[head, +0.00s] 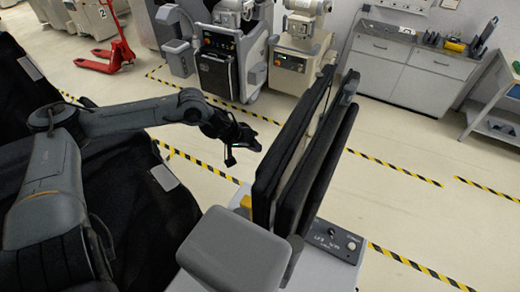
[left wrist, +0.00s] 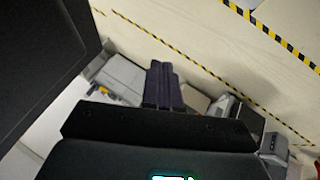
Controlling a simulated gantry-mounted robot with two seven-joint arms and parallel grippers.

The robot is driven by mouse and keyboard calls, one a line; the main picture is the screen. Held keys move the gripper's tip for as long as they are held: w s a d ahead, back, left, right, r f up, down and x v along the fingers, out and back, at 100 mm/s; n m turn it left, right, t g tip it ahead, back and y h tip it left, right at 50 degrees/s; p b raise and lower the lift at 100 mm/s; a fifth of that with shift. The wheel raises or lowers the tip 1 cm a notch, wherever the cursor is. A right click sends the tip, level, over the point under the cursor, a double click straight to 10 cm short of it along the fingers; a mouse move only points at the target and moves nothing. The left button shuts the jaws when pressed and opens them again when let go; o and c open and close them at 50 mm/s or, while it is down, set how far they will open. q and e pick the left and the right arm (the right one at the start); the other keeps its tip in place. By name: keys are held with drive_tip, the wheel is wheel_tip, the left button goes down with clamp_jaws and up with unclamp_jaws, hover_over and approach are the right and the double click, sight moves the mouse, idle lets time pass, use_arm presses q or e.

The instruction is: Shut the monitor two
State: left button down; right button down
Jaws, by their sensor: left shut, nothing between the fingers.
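Black flat monitor panels stand nearly upright on a light grey cart, seen almost edge-on in the head view. The near-left panel (head: 291,148) and the right panel (head: 325,165) stand side by side with a narrow gap; I cannot tell which is monitor two. My left gripper (head: 247,146) is shut and empty, just left of the near-left panel and apparently apart from it. In the left wrist view, its dark fingers (left wrist: 163,82) lie together. A large black panel (left wrist: 40,55) fills the upper left there. My right gripper is out of view.
The cart top carries a control box with knobs (head: 335,240) and a grey box-shaped part (head: 232,248). Machines (head: 228,60) and a grey cabinet (head: 402,70) stand at the back. Open floor with yellow-black tape lies between.

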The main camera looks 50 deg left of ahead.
use_arm(q)
drive_tip(key=shift+w+d+b, duration=0.5)
drive_tip(key=shift+d, duration=0.25)
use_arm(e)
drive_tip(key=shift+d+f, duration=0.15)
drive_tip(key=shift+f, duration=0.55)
use_arm(q)
drive_tip(key=shift+f, duration=0.1)
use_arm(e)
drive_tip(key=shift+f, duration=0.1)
